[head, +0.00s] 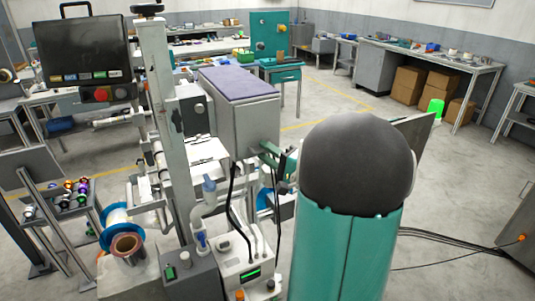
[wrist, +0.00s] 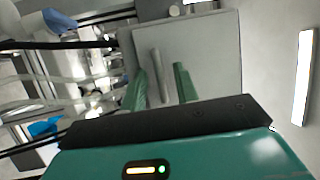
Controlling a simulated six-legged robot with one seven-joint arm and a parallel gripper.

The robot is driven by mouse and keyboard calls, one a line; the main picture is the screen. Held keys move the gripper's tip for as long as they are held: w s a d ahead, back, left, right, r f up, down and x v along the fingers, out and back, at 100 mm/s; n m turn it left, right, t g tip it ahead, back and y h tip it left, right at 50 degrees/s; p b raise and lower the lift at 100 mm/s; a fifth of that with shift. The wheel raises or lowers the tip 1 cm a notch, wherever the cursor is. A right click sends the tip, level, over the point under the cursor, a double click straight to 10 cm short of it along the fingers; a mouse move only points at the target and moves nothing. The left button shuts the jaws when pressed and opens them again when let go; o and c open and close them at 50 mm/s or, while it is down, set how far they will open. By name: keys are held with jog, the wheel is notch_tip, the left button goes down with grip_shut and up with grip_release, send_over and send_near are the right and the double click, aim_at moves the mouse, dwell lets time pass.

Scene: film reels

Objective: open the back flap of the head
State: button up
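In the wrist view, a flat grey panel (wrist: 215,50), which looks like the back flap, faces my gripper. A straight grey bar handle (wrist: 155,68) stands out from it. My gripper (wrist: 160,85) is open, with one green finger on each side of the bar. Gaps show between bar and fingers; I cannot tell how deep the bar sits. In the head view, the grey head (head: 256,128) with a purple top is left of my arm. My green fingers (head: 270,152) are at its right end. My dark arm joint hides the rest of the gripper and the handle.
A post (head: 165,120) and a black screen box (head: 82,48) stand left of the head. Cables, a blue-capped part (head: 209,185) and a small control box (head: 245,265) lie close below. A grey panel (head: 418,135) shows behind my arm. Floor at right is open, with cables.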

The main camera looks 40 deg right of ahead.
grip_shut()
jog(key=s+a+r+m+g, duration=0.2)
jog(key=s+r+g, duration=0.5)
jog(key=r, duration=0.3)
jog(key=shift+s+a+m, duration=0.25)
jog(key=shift+s+m, duration=0.15)
jog(key=shift+s, duration=0.3)
jog(key=shift+r, duration=0.15)
dwell(0.4)
